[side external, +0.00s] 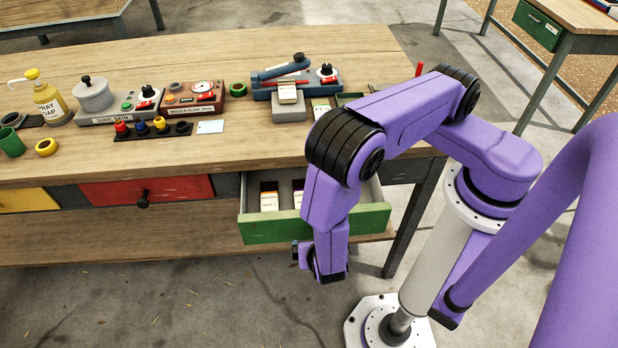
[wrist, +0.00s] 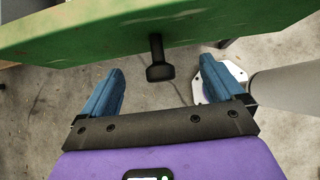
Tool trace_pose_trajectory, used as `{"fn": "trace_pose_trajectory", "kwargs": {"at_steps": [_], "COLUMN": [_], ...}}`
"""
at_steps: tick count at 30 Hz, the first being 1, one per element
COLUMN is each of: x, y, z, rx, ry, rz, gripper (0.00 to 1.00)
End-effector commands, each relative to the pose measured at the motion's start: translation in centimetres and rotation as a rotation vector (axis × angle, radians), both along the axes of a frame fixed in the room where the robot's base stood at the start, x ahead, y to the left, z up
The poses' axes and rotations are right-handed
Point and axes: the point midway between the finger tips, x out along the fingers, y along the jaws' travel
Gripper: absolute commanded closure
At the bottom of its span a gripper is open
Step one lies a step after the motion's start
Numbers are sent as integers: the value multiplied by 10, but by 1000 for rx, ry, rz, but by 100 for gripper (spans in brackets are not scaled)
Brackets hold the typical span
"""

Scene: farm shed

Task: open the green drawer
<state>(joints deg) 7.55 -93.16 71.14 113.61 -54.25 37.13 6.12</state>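The green drawer (side external: 275,229) stands pulled out from under the right part of the workbench, and small labelled packets show inside it. Its green front (wrist: 200,22) crosses the top of the wrist view. Its dark knob (wrist: 159,70) hangs from that front. My gripper (wrist: 164,66) is open, with its two blue fingers wide apart on either side of the knob. Neither finger touches the knob. In the side view my gripper (side external: 304,256) is low by the drawer's front, and my arm hides the knob and part of the front.
A red drawer (side external: 150,190) and a yellow drawer (side external: 28,200) are shut to the left. Another table with a green drawer (side external: 537,26) stands at the back right. The floor before the bench is clear.

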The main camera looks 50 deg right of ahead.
Motion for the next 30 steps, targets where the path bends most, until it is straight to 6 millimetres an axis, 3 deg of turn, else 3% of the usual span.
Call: {"fn": "trace_pose_trajectory", "kwargs": {"at_steps": [10,30], "x": [-2,-23], "y": [2,22], "z": [3,38], "rx": [0,-1], "ry": [0,1], "rz": [0,-1], "gripper": [0,0]}}
